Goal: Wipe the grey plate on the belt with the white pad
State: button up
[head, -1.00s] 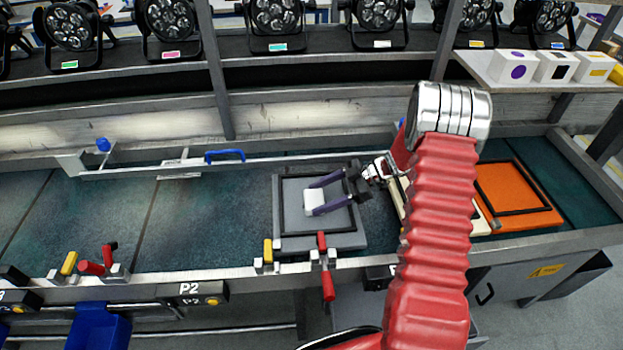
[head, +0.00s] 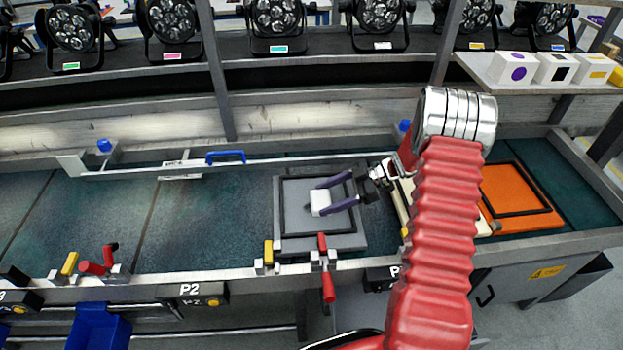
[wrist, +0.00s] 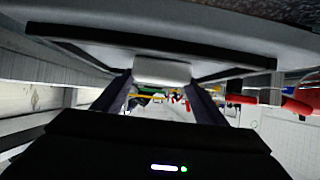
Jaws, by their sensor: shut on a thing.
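The grey plate (head: 297,233) lies on the dark green belt (head: 205,240), with a black square frame line on its top. My gripper (head: 322,201) reaches over it from the right, its two purple fingers shut on the white pad (head: 320,202). The pad is over the middle of the plate, inside the black line. In the wrist view the pad (wrist: 161,71) sits between the fingertips, right against the plate (wrist: 80,22); whether it touches cannot be told for sure.
A red-handled clamp (head: 326,270) and a yellow block (head: 268,252) stand at the plate's front edge. A rail with a blue handle (head: 225,157) runs behind. An orange plate (head: 500,186) lies to the right, partly behind my arm. The belt left of the plate is clear.

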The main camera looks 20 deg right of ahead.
jog(key=shift+w+a, duration=0.2)
jog(key=shift+a, duration=0.75)
jog(key=shift+w+a, duration=0.15)
jog(key=shift+a, duration=0.85)
jog(key=shift+w+a, duration=0.2)
jog(key=shift+a, duration=0.75)
notch_tip(320, 180, up, 8)
jog(key=shift+d, duration=0.1)
jog(key=shift+w, duration=0.1)
